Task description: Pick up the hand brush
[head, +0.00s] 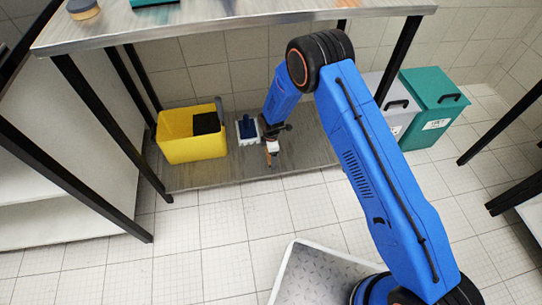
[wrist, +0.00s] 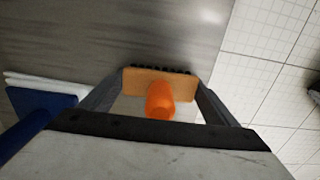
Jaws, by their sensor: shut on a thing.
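The hand brush (wrist: 140,83) shows in the wrist view as a tan block with dark bristles along its far edge and an orange handle pointing toward the camera. My gripper (wrist: 160,92) has one finger at each end of the block and is shut on it. In the head view my gripper (head: 272,140) is low over the lower shelf, where a little orange of the brush (head: 269,158) shows below it. The rest of the brush is hidden there. I cannot tell whether it touches the shelf.
A blue and white item (head: 246,130) lies just left of my gripper; it also shows in the wrist view (wrist: 40,100). A yellow bucket (head: 190,148) stands further left on the lower shelf (head: 215,182). The steel tabletop (head: 230,22) overhangs. Grey and green bins stand right.

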